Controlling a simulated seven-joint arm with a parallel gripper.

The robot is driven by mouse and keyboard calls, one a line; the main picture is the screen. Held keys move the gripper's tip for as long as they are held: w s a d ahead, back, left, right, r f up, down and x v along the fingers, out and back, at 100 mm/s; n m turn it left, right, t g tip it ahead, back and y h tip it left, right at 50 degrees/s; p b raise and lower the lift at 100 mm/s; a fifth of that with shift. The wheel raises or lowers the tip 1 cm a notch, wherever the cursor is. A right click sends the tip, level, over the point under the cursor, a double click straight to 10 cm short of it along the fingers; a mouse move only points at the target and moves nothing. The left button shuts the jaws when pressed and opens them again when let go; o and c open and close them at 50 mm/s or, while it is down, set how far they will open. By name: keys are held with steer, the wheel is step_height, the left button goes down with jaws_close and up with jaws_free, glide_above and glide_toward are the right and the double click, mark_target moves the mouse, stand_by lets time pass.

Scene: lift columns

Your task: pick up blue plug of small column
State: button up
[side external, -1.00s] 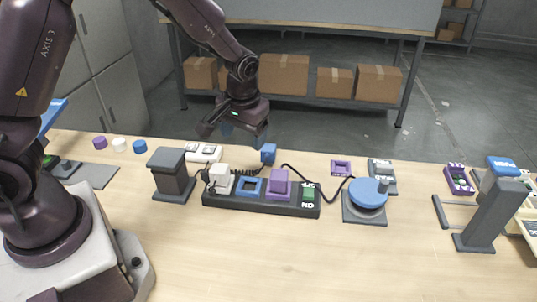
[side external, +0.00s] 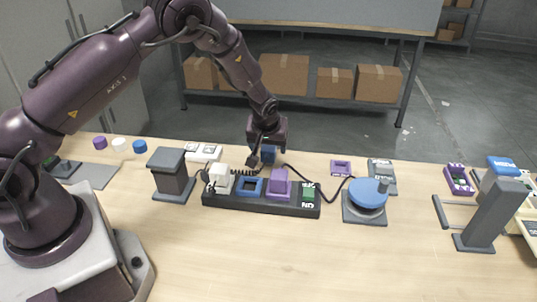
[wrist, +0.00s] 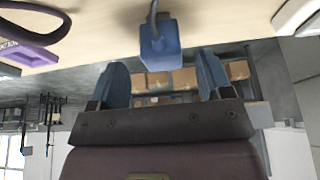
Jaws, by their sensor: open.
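The blue plug (side external: 268,154) stands behind the dark power strip (side external: 232,203), close to the blue-framed socket (side external: 250,187). In the wrist view the plug (wrist: 159,45) is a blue block with a grey cord, centred just beyond the fingertips. My gripper (side external: 262,158) is at the plug in the side view, partly covering it. In the wrist view my gripper (wrist: 163,68) has its two blue-grey fingers wide apart, with the plug lined up between them. Whether the fingers overlap the plug in depth is hard to tell.
The strip also carries a white plug (side external: 221,180), a purple block (side external: 279,184) and a green switch (side external: 308,193). A grey column (side external: 171,174) stands left. A blue round knob (side external: 368,193) and purple frame (side external: 341,167) lie right. The front table is clear.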

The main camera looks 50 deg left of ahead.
mark_target(269, 148)
steer(key=x, duration=0.5)
steer(key=shift+a, duration=0.2)
steer(key=shift+c, duration=0.4)
steer(key=c, duration=0.9)
